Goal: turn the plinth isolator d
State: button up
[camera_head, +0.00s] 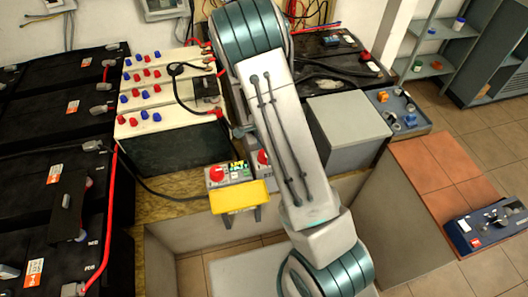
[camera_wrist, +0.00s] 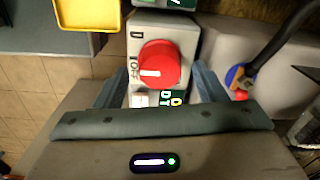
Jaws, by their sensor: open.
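Isolator D (camera_wrist: 140,45) is a grey box with a letter D and a round red knob (camera_wrist: 158,65). The knob's white mark points left in the wrist view, towards the lettering OFF. A green label lies below the knob, partly hidden by my gripper. My gripper (camera_wrist: 156,82) is open, its fingers either side of the box and apart from the knob; nothing is visibly held. In the head view a red knob (camera_head: 262,156) shows beside my arm and seems to be the same one; my gripper is hidden there.
A neighbouring isolator with a red knob (camera_head: 216,173) stands close to the left, with a yellow tray-like piece (camera_head: 240,196) in front. A black cable with a blue and red end (camera_wrist: 236,76) is right of the isolator in the wrist view. Batteries (camera_head: 165,150) stand behind.

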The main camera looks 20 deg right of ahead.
notch_tip(320, 180, up, 12)
jog(key=p, duration=0.1)
jog(key=shift+s, duration=0.2)
jog(key=shift+r, duration=0.1)
dwell(0.3)
jog(key=s+a+r+n+t, duration=0.1)
jog(key=s+r+n+t, duration=0.1)
jog(key=s+r+n, duration=1.3)
jog(key=s+r, duration=0.2)
jog(key=s, duration=0.3)
jog(key=shift+r+n, duration=0.3)
jog(key=shift+n, duration=0.1)
dwell(1.4)
